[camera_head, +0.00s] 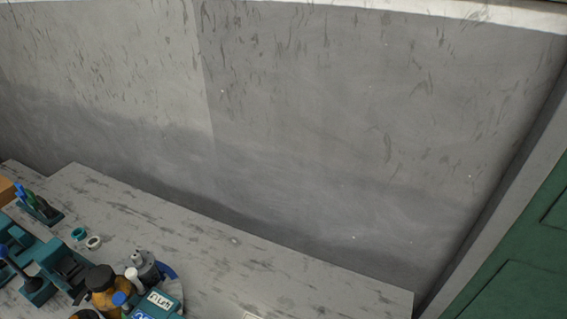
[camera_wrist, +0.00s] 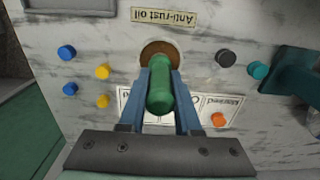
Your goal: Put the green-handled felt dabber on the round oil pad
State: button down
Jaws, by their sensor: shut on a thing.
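In the wrist view, the green-handled dabber (camera_wrist: 160,92) is between the two blue fingers of my gripper (camera_wrist: 161,85), which is shut on its handle. The handle points toward the camera, and the felt end is hidden beneath it. The round brown oil pad (camera_wrist: 154,48) shows just beyond the fingertips, below an "Anti-rust oil" label (camera_wrist: 163,16). The dabber overlaps the pad's near edge in the picture. I cannot tell whether the two touch. My gripper does not show in the head view.
In the wrist view, blue and yellow caps (camera_wrist: 102,71) lie at left. A dark cap (camera_wrist: 225,58), an orange piece (camera_wrist: 218,120) and a teal fixture (camera_wrist: 290,72) are at right. Printed cards (camera_wrist: 195,105) lie under the fingers. The head view shows bottles (camera_head: 103,285) on the bench (camera_head: 215,250).

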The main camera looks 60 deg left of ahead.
jog(key=c, duration=0.6)
grip_release()
notch_tip(320, 180, up, 12)
jog(key=shift+r, duration=0.15)
jog(key=shift+w, duration=0.1)
